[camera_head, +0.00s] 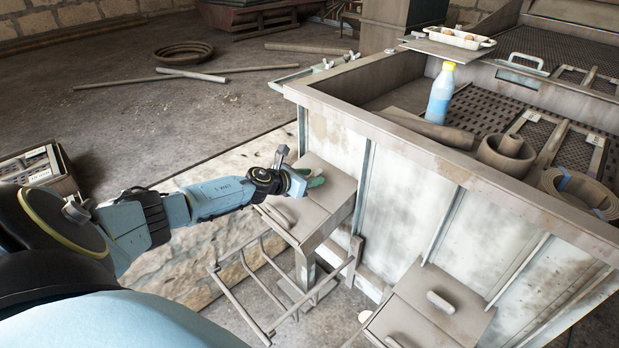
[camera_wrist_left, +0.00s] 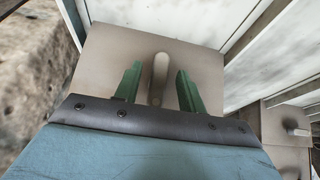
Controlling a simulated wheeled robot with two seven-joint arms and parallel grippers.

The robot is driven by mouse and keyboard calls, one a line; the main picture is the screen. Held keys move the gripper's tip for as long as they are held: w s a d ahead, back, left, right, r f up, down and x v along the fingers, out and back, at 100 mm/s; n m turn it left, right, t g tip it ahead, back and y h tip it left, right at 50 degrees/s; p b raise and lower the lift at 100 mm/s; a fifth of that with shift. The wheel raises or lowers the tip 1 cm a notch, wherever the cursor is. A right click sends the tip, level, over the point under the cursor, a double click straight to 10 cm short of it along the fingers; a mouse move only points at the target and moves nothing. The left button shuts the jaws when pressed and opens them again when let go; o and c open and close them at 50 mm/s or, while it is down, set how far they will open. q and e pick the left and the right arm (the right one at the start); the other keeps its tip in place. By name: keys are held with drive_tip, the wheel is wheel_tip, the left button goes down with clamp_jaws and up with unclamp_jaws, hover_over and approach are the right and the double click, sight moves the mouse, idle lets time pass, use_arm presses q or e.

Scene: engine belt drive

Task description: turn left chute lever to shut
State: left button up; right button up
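The left chute (camera_head: 328,190) is a grey-brown box on the pale side wall of the large bin. Its lever (camera_wrist_left: 160,72) is a short rounded grey bar, seen in the left wrist view on the chute's flat face. My left gripper (camera_head: 312,181) is at this chute. In the left wrist view its two green fingers (camera_wrist_left: 157,88) are apart, one on each side of the lever, with a gap on both sides. In the head view the gripper hides the lever. My right gripper is in neither view.
A second chute (camera_head: 470,320) with a similar lever (camera_head: 440,302) is on the same wall, lower right. A metal rack (camera_head: 247,265) stands below the left chute.

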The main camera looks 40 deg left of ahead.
use_arm(q)
drive_tip(key=shift+c, duration=0.4)
clamp_jaws()
